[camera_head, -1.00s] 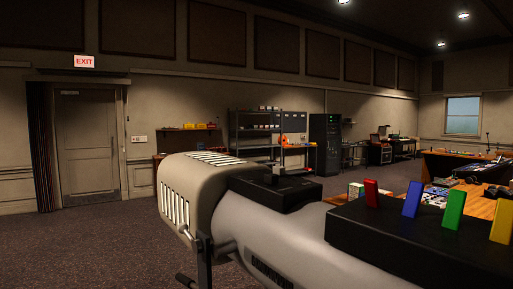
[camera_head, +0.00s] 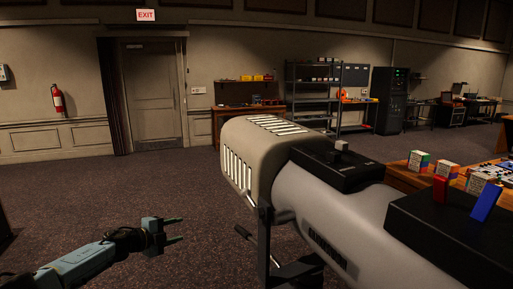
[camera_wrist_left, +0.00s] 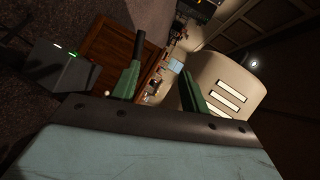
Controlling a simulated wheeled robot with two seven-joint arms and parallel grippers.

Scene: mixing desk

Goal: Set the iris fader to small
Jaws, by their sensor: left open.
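A large spotlight (camera_head: 330,210) with a grey barrel and a beige slotted head (camera_head: 262,155) fills the right of the head view. On its top sits a flat black box (camera_head: 335,170) with a small grey knob (camera_head: 341,146), which looks like the iris fader; no label is readable. My left gripper (camera_head: 181,230) is open and empty, left of the spotlight's head and apart from it, low over the carpet. The left wrist view shows its two green fingers spread, with the slotted head (camera_wrist_left: 222,95) beyond the right finger. My right gripper is out of view.
A second black box (camera_head: 440,235) on the spotlight carries a red lever (camera_head: 440,188) and a blue lever (camera_head: 486,203). A stand (camera_head: 263,245) is under the spotlight. A wooden desk (camera_head: 402,178) with patterned cubes is behind at the right. The carpet (camera_head: 110,195) at left is clear.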

